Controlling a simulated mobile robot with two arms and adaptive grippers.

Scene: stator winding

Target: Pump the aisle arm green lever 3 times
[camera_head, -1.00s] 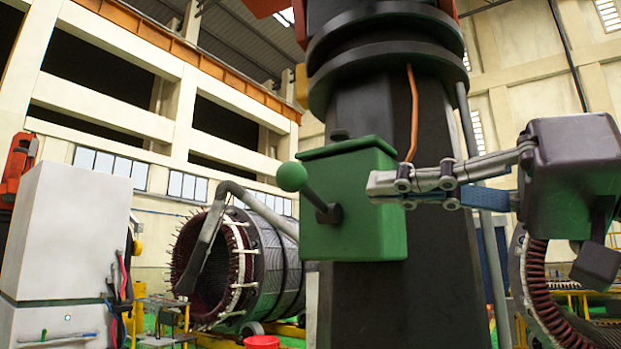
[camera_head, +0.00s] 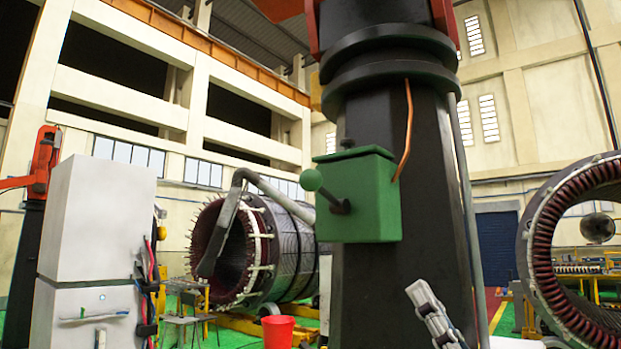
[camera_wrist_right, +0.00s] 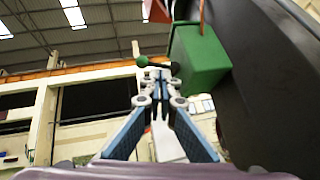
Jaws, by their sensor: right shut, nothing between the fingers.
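The green lever (camera_head: 312,180) has a round green knob on a dark rod, on the front of a green box (camera_head: 372,200) fixed to a thick black column. The lever points up and to the left. The knob and box also show in the right wrist view, the box (camera_wrist_right: 197,60) at upper right and the lever knob (camera_wrist_right: 143,61) just beyond the fingertips. My right gripper (camera_head: 418,290) is low in the head view, below and to the right of the box and apart from it. Its fingers (camera_wrist_right: 158,84) are shut and empty. My left gripper is not in view.
The black column (camera_head: 395,290) fills the middle right, with an orange cable running down to the box. A white cabinet (camera_head: 100,225) stands at left. Stator rings stand behind at left (camera_head: 275,240) and right (camera_head: 545,250). A red bucket (camera_head: 278,332) is on the floor.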

